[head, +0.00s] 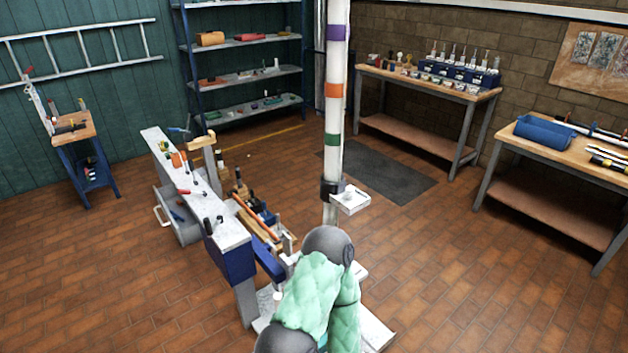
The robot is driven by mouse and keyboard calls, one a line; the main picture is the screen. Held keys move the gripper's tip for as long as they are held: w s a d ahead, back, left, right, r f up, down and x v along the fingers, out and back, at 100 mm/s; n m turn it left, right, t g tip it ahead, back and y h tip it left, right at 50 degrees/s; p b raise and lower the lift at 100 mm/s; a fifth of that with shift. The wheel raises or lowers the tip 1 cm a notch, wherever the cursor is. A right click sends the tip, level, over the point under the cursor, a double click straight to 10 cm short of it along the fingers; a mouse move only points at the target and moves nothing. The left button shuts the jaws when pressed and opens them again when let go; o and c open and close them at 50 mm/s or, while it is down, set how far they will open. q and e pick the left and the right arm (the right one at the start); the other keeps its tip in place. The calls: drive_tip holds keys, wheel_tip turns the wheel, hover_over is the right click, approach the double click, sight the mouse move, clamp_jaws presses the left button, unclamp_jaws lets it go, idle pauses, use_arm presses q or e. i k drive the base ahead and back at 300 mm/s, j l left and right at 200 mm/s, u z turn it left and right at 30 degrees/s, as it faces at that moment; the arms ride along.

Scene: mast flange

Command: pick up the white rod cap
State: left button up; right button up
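I cannot make out the white rod cap for certain. A tall white mast (334,110) with purple, orange and green bands stands upright in the middle. A dark clamp on it carries a small white tray (352,206), with a small pale item (348,193) on it, too small to identify. A small white knob-like thing (278,295) shows low at the narrow bench's near end; I cannot tell what it is. Neither of my grippers shows. A grey rounded link and green quilted cover, seemingly of my own arm, fill the bottom centre and hide what is behind.
A narrow bench (152,140) with tools and an open drawer stands left of the mast. A wooden table (400,80) with bottles stands at the back right. Another table (500,142) holds a blue bin (545,133) and rods. Brick floor is clear at right.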

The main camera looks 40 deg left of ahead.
sight(351, 190)
drive_tip(key=i+l+u, duration=0.15)
drive_tip(key=u, duration=0.3)
drive_tip(key=i+l+u, duration=0.25)
drive_tip(key=u, duration=0.15)
drive_tip(key=i+l+u, duration=0.1)
drive_tip(key=l+u, duration=0.15)
drive_tip(key=u, duration=0.2)
drive_tip(key=i+l+u, duration=0.1)
drive_tip(key=l+u, duration=0.55)
drive_tip(key=u, duration=0.25)
drive_tip(key=i, duration=0.05)
